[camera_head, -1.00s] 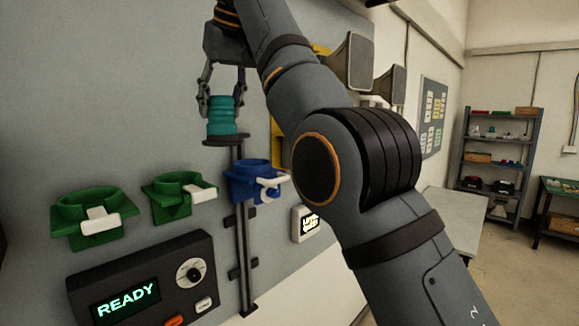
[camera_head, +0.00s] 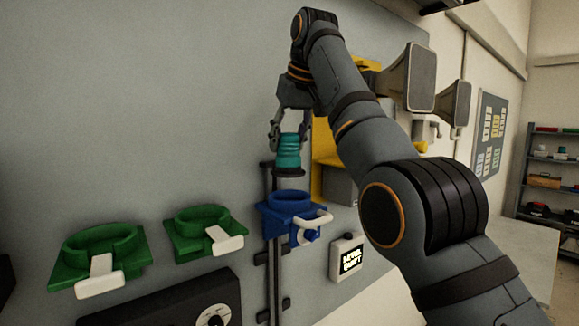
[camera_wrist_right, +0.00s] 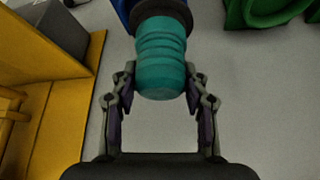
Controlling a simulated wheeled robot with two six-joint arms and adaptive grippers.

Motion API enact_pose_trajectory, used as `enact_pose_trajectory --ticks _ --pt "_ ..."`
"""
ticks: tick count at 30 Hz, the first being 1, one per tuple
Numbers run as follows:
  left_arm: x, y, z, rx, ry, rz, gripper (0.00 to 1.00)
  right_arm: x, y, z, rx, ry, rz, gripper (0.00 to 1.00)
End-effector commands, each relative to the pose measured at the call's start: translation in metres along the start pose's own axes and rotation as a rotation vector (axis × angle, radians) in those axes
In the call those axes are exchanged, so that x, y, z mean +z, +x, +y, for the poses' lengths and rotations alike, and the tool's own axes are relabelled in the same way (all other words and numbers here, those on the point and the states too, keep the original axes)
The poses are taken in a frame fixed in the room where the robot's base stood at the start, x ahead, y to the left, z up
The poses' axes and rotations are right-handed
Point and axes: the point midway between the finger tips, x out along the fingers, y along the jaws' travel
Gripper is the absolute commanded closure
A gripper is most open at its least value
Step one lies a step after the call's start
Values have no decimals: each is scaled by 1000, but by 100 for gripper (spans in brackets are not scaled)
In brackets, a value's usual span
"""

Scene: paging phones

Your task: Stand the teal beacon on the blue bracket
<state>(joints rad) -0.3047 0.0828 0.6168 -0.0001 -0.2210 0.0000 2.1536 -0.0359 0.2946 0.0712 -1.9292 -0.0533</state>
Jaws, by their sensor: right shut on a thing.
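The teal beacon (camera_head: 288,152) is a ribbed teal cylinder with a dark round base. My right gripper (camera_head: 289,140) is shut on its upper part and holds it upright. In the head view the beacon is just above the blue bracket (camera_head: 290,207), a ring holder with a white lever at its front. The beacon's base appears apart from the ring by a small gap. In the right wrist view the beacon (camera_wrist_right: 161,55) is between the fingers of the right gripper (camera_wrist_right: 158,95), with a bit of blue behind its base. My left gripper is not in view.
Two green brackets (camera_head: 103,255) and (camera_head: 208,232) with white levers are on the grey panel left of the blue one. A dark control box (camera_head: 175,305) is below. A small lettered box (camera_head: 347,257), a yellow part (camera_head: 322,165) and grey horns (camera_head: 408,78) are to the right.

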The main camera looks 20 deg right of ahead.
Motion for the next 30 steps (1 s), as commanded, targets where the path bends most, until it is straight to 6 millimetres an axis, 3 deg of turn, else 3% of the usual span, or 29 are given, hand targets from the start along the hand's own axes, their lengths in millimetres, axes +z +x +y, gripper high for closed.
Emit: enact_pose_trajectory --ticks 1,6,13,23,30 --pt "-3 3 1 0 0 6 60 0 17 4 0 1 -2 100" --pt "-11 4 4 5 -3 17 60 -4 47 14 0 -1 2 100" --pt "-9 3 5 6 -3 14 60 -6 57 17 0 -1 3 100" --pt "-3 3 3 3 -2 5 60 5 89 20 0 -1 2 100" --pt "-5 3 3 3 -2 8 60 8 93 20 0 -1 4 100"
